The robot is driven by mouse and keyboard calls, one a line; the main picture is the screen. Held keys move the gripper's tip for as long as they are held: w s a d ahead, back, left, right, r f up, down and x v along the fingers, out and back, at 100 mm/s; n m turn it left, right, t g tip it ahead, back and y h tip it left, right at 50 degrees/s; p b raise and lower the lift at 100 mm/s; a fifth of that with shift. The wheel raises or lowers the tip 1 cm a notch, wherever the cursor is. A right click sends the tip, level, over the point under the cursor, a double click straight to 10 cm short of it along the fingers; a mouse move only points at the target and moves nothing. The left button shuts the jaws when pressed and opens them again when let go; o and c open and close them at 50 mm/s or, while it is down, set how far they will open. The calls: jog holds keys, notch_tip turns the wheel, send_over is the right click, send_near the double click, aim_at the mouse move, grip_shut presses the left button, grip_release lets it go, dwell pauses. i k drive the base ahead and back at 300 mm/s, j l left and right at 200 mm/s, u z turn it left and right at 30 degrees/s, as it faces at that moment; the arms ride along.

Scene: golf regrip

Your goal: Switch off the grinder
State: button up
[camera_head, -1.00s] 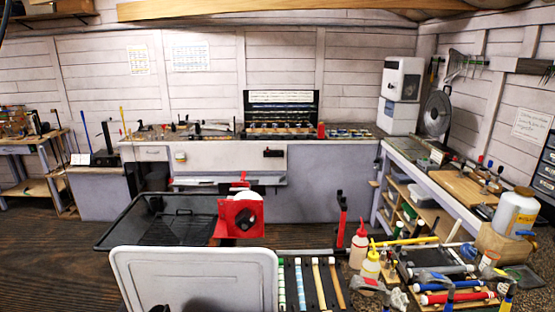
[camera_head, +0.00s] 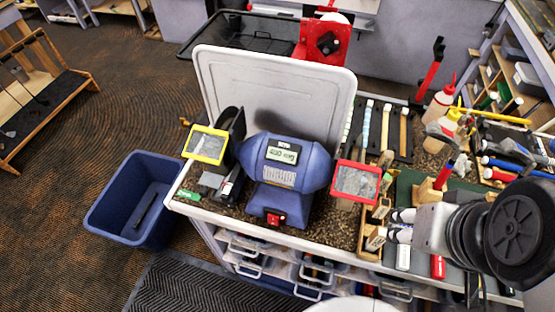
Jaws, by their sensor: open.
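The grinder (camera_head: 288,168) is a blue bench machine with a rounded body and a label on its front. It stands on a speckled bench top in the head view. A small red switch (camera_head: 273,218) sits low on the front of its base; I cannot tell its position. A yellow-framed shield (camera_head: 205,145) is at its left and a red-framed shield (camera_head: 356,181) at its right. A dark wheel (camera_head: 233,128) is partly hidden behind the yellow shield.
A white upright panel (camera_head: 270,85) stands behind the grinder. A blue bin (camera_head: 140,200) is on the floor at left. Clear drawers (camera_head: 310,275) sit below the bench top. Floor at left is mostly free.

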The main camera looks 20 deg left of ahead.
aim_at(272, 220)
jog(key=k+j+u, duration=0.1)
jog(key=u, duration=0.4)
jog(key=j+u, duration=0.15)
jog(key=u, duration=0.35)
jog(key=j+z, duration=0.15)
jog(key=z, duration=1)
jog(key=j+z, duration=0.2)
jog(key=j, duration=0.25)
jog(key=j+z, duration=0.15)
jog(key=j, duration=0.25)
jog(key=k+j+z, duration=0.2)
jog(key=j, duration=0.2)
jog(key=j+z, duration=0.2)
jog(key=j, duration=0.2)
jog(key=k+j+z, duration=0.2)
jog(key=j, duration=0.2)
jog(key=k+j+z, duration=0.15)
jog(key=j, duration=0.2)
jog(key=k+j+u, duration=0.15)
jog(key=i+z, duration=0.15)
